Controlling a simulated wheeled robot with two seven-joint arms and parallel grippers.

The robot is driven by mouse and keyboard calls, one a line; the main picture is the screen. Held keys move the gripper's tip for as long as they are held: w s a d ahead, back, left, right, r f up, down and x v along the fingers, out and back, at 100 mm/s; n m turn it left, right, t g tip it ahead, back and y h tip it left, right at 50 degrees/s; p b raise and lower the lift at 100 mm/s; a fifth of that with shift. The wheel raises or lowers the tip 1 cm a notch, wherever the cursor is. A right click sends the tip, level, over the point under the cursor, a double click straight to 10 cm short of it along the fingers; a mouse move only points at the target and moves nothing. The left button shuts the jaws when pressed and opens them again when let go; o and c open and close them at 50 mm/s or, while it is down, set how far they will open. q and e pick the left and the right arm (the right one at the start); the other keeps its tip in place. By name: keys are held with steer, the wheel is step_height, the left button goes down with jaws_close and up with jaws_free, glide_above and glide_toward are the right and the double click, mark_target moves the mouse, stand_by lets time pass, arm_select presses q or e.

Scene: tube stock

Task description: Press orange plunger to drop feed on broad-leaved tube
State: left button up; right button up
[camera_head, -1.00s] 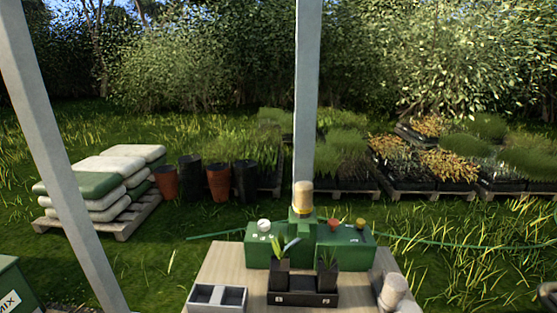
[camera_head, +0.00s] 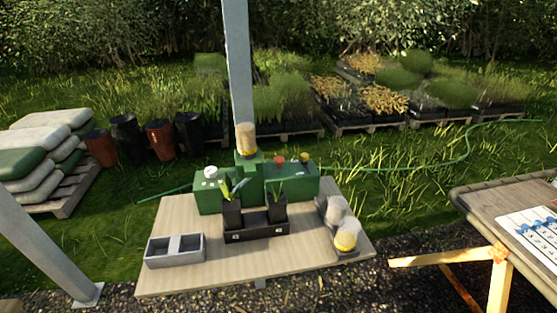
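The green feed machine (camera_head: 209,201) stands at the back of the wooden bench in the head view. An orange-red plunger knob (camera_head: 279,160) shows on its top right part, with a yellow-topped knob (camera_head: 304,157) to its right. A black tray (camera_head: 256,232) in front holds two dark square tubes. The left tube (camera_head: 232,214) has broader green leaves; the right tube (camera_head: 277,207) has thin upright leaves. Neither of my grippers shows in the head view.
A grey two-part bin (camera_head: 175,250) sits at the bench's front left. Two pale domed jars, the nearer yellow-banded (camera_head: 346,240), stand at its right. A metal post (camera_head: 239,70) rises behind the machine. A second table (camera_head: 490,212) stands at the right; gravel lies between.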

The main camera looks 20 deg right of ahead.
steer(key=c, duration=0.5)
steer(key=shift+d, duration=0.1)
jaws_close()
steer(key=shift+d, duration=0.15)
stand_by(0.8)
